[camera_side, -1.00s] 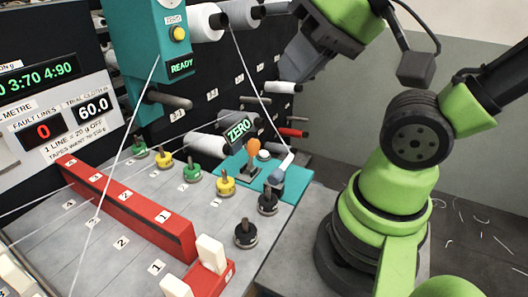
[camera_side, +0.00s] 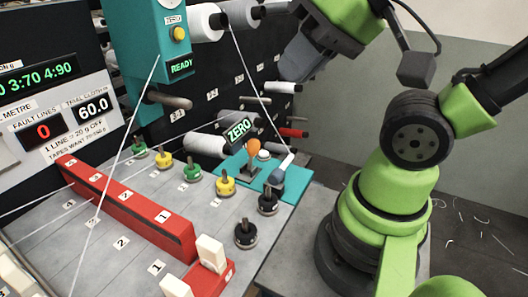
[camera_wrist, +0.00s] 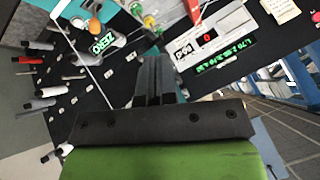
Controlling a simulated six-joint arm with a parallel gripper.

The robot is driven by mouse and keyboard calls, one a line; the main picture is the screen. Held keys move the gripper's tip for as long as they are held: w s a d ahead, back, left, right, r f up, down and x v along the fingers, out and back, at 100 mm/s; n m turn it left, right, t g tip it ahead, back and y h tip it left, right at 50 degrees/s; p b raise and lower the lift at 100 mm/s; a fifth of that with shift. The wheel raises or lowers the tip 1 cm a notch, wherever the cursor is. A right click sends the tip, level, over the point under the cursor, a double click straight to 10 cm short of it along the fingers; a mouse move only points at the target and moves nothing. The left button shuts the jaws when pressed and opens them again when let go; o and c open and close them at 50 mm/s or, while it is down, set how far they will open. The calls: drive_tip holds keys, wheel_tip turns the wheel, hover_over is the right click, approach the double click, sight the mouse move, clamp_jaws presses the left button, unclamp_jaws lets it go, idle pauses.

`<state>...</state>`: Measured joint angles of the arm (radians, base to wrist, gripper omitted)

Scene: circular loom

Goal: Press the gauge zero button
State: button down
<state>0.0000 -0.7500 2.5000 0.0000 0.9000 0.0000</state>
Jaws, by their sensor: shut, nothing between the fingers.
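A teal gauge housing (camera_side: 147,50) stands at the upper left in the side view. Its front has a round yellow button (camera_side: 179,34) under a ZERO label, and a green READY display (camera_side: 181,66) below. A second teal fixture (camera_side: 292,186) lies on the deck, with a lit ZERO sign (camera_side: 239,130), a pale round button or cap (camera_side: 264,155) and an orange knob (camera_side: 253,146). My gripper (camera_side: 290,68) is high to the right of the gauge housing, apart from both fixtures. In the wrist view its fingers (camera_wrist: 153,62) are together and empty.
Thread spools (camera_side: 206,144) stick out of the black back panel. Taut white threads cross the space before the gauge. A red numbered rail (camera_side: 130,208) and several coloured knobs (camera_side: 192,170) stand on the grey deck. A display panel (camera_side: 62,108) is at left.

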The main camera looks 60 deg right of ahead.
idle(0.6)
drive_tip(key=w+f+m+g+y, duration=0.1)
drive_tip(key=w+f+m+y, duration=0.1)
drive_tip(key=w+m, duration=0.6)
drive_tip(key=m+t+h, duration=0.3)
drive_tip(key=m, duration=2.9)
hover_over(265, 151)
wheel_tip(265, 151, down, 17)
drive_tip(key=shift+s, duration=0.1)
drive_tip(key=shift+f, duration=4.35)
drive_tip(key=shift+f, duration=0.1)
